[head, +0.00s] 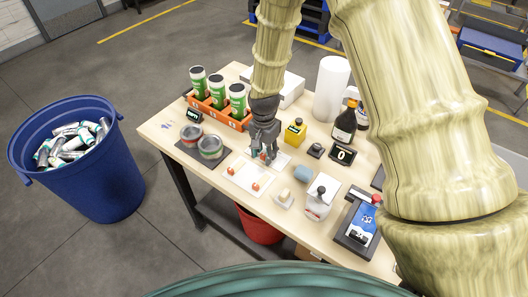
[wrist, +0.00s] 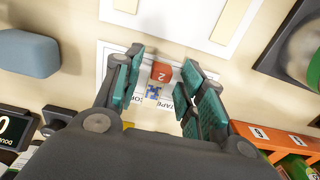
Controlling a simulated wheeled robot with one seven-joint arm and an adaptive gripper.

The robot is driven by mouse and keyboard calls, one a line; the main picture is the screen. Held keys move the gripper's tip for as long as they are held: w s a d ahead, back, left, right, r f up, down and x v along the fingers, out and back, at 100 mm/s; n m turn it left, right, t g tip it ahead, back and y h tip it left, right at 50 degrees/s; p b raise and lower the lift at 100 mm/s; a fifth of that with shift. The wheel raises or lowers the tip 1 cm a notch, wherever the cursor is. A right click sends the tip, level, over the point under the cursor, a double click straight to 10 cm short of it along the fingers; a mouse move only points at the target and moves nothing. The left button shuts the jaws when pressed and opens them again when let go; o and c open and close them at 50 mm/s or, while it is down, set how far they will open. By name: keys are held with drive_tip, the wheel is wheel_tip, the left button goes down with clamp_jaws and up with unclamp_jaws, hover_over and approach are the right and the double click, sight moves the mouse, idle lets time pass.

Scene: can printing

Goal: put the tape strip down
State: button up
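A small red block marked 2 (wrist: 162,73) stands between the fingers of my gripper (wrist: 165,62) in the wrist view. A gap shows on each side of it, so my gripper is open around it. A small blue patterned piece (wrist: 153,92) lies just below the block, on a white card (wrist: 182,98) printed with partly hidden words, one reading TAPE. I cannot make out a clear strip on it. In the head view my gripper (head: 265,156) points down low over this card (head: 283,160). A second white card (head: 247,180) beside it carries two orange-red pieces.
An orange rack with several green-white cans (head: 218,112) stands behind left. Two cans stand on a dark mat (head: 190,157). A yellow bottle (head: 295,132), a blue rounded block (head: 303,173), a white bottle (head: 319,203) and a display (head: 343,155) stand to the right. A blue bin (head: 85,180) is on the floor.

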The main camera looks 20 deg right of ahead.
sight(264, 154)
drive_tip(key=shift+r, duration=0.1)
wheel_tip(264, 154, up, 12)
drive_tip(key=b, duration=0.4)
idle(0.6)
